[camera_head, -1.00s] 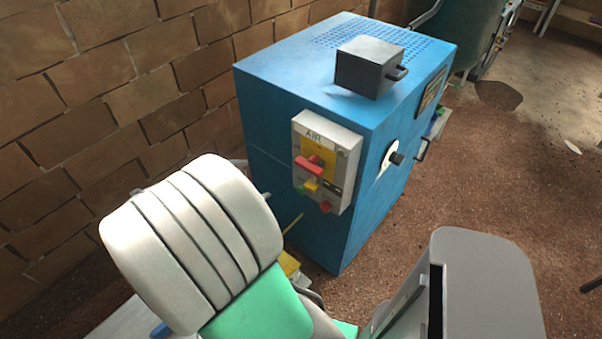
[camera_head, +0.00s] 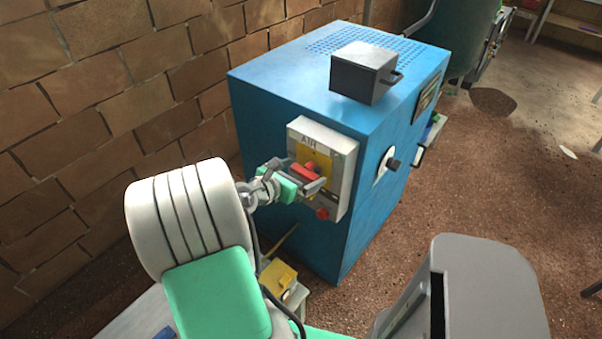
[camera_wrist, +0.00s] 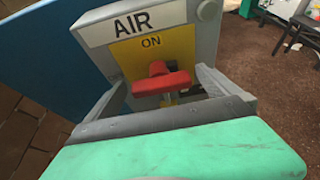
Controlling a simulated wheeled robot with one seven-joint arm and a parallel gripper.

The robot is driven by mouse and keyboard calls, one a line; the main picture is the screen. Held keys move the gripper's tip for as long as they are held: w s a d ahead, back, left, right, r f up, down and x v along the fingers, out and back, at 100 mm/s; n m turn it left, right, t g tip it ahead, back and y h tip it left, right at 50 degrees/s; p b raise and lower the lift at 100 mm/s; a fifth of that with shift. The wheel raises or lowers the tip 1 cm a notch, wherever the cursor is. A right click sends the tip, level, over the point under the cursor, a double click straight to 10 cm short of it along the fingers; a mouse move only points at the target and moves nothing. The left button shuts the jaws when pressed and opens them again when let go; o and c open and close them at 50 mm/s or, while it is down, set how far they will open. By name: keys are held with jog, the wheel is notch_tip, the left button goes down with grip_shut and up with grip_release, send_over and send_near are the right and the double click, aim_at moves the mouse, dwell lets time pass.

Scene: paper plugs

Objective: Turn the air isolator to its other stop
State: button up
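The air isolator has a red bar handle (camera_wrist: 160,84) on a yellow plate (camera_wrist: 150,45) marked ON, under an AIR label. In the wrist view the handle lies crosswise, tilted slightly. It also shows in the head view (camera_head: 309,168) on the grey panel (camera_head: 345,165) of the blue cabinet. My gripper (camera_wrist: 163,82) is open, with one finger to the left of the handle and one to the right. A gap shows on both sides, so it does not grip the handle. The lower part of the plate is hidden by my gripper.
A red knob (camera_head: 322,213) sits low on the same panel, close to my gripper. The blue cabinet (camera_head: 290,235) carries a grey box (camera_head: 362,75) on top and a black knob (camera_head: 393,163) on its right side. A brick wall (camera_head: 90,120) stands at left.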

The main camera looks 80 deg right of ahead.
jog(key=c, duration=1.3)
